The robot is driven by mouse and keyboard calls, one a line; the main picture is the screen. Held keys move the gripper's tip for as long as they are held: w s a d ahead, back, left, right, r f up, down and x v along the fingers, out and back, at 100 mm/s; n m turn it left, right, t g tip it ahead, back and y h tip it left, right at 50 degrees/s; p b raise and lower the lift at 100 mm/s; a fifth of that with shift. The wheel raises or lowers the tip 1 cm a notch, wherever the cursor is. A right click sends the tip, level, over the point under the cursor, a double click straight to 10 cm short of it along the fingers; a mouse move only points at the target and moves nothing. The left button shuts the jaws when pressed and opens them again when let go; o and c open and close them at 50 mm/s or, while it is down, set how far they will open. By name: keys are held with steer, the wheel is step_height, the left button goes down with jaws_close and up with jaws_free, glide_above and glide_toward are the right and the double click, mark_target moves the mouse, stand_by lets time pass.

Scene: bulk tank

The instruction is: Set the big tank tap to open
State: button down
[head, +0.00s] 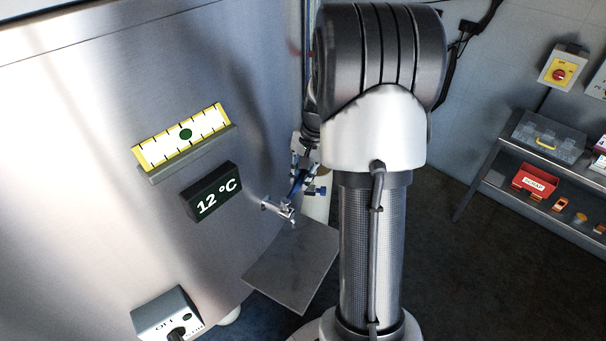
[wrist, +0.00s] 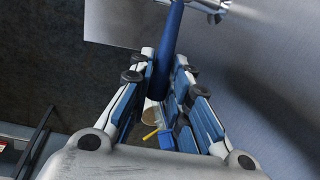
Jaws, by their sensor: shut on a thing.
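The big tank tap (head: 276,207) is a metal spout sticking out from the lower right of the steel tank (head: 90,120). Its blue lever (head: 296,185) rises from the tap, tilted up and to the right in the head view. My gripper (head: 302,177) is at the lever, partly hidden by my own arm. In the wrist view the blue lever (wrist: 172,35) runs from the tap body (wrist: 210,5) down between the fingers of my gripper (wrist: 165,75), which are shut on it.
A grey plate (head: 293,265) lies below the tap. The tank carries a yellow gauge (head: 183,136), a 12 °C display (head: 212,193) and a switch box marked OFF (head: 168,314). A shelf (head: 500,190) with boxes stands at the right, with open dark floor before it.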

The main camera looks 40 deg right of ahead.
steer(key=shift+s, duration=0.1)
steer(key=s+a+m+h+p, duration=0.2)
steer(key=s+m+p, duration=0.5)
steer(key=m, duration=0.5)
steer(key=shift+s+p, duration=0.35)
steer(key=shift+p, duration=0.1)
stand_by(0.4)
steer(key=c, duration=1.5)
jaws_free()
steer(key=shift+r, duration=0.1)
